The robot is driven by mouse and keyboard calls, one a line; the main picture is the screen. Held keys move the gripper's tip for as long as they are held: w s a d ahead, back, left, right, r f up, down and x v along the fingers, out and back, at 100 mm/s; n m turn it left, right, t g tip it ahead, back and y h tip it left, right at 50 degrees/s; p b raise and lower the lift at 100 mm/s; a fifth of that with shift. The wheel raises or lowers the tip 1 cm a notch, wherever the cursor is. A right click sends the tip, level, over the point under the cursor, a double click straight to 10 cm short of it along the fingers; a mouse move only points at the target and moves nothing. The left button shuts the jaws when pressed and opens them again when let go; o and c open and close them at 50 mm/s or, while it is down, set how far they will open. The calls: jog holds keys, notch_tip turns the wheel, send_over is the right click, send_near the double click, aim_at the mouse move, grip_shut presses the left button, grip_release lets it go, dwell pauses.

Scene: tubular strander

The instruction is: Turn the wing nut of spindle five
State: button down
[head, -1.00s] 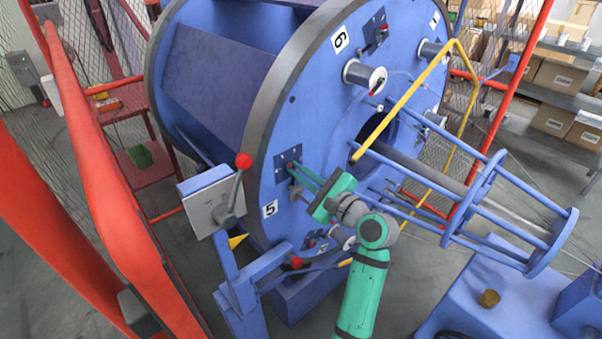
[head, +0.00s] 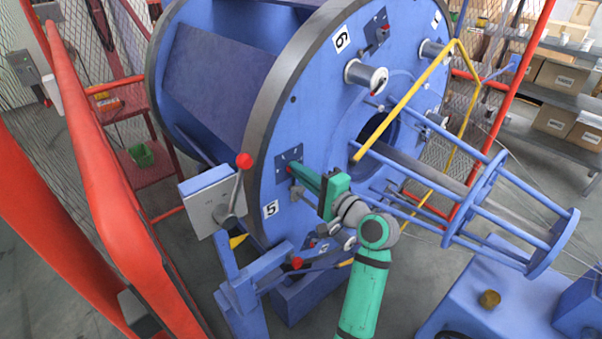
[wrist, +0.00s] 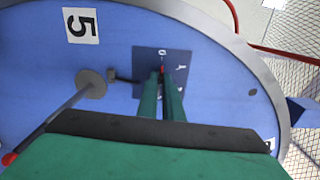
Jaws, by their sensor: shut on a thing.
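The wing nut of spindle five shows as a small red tip (wrist: 162,69) on a dark blue plate (wrist: 147,61) with pale marks, beside the number 5 label (wrist: 81,25). In the head view the plate (head: 283,156) is on the front of the big blue disc, above its own 5 label (head: 270,209). My gripper (wrist: 162,78) reaches straight to the plate, its two long green fingers close together and shut on the wing nut. The fingers hide most of the nut. In the head view my gripper (head: 293,171) comes from the lower right.
A grey round end (wrist: 92,83) with a rod sits beside the plate. A lever with a red ball (head: 244,160) stands left of the disc. A yellow bar (head: 408,103) and a blue tubular cage (head: 485,195) are to the right.

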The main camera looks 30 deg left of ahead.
jog(key=shift+s+a+n, duration=0.2)
jog(key=shift+a+n, duration=0.1)
jog(key=shift+n, duration=0.2)
jog(key=c, duration=1.9)
grip_release()
jog(key=shift+w+d, duration=0.1)
jog(key=v, duration=1)
jog(key=shift+d, duration=0.35)
